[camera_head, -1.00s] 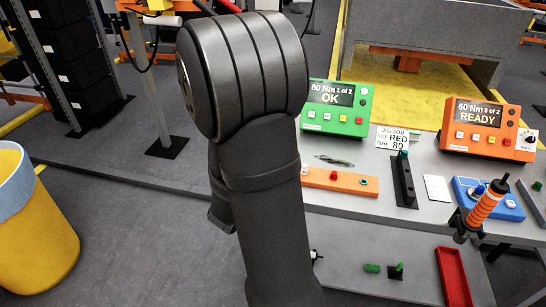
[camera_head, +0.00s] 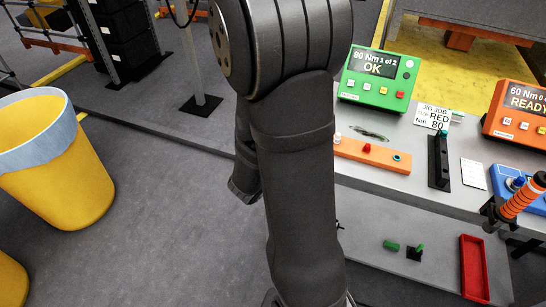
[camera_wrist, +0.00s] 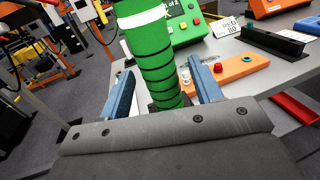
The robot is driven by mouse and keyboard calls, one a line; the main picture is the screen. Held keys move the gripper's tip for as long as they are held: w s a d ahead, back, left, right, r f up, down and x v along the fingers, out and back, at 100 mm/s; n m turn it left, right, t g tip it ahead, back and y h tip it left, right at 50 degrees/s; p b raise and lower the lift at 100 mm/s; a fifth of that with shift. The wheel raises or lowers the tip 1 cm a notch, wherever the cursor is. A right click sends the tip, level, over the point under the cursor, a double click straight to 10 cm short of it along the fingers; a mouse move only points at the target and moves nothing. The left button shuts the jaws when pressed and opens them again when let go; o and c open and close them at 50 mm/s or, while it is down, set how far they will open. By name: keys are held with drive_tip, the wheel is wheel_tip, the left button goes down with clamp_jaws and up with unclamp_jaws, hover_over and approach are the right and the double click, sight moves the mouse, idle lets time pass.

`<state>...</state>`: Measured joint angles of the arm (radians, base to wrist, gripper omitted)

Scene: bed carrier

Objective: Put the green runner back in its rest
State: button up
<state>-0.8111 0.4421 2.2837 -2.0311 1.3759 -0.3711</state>
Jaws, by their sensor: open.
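The green runner (camera_wrist: 152,62) shows in the wrist view as a green, black-ringed cylinder with a white band near its top. It stands between the blue fingers of my gripper (camera_wrist: 163,84). The fingers are open, with a narrow gap visible on each side of the runner. Its lower end goes down behind the gripper body, into or near something dark, and I cannot tell whether that is its rest. In the head view the runner and my gripper do not show; my dark arm fills the middle.
A bench carries a green controller (camera_head: 375,78) reading OK, an orange bar (camera_head: 372,154), a black stand (camera_head: 440,165) and an orange controller (camera_head: 518,112). An orange runner (camera_head: 520,198) stands at the right. A red tray (camera_head: 473,268) lies lower. A yellow bin (camera_head: 60,175) stands left.

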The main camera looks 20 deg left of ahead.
drive_tip(key=v, duration=1.3)
drive_tip(key=shift+s, duration=0.35)
drive_tip(key=shift+a, duration=0.1)
drive_tip(key=shift+x, duration=6.95)
drive_tip(key=shift+s, duration=0.1)
drive_tip(key=v, duration=1.4)
drive_tip(key=x, duration=1.7)
drive_tip(key=shift+w+r, duration=0.3)
drive_tip(key=shift+r, duration=1.2)
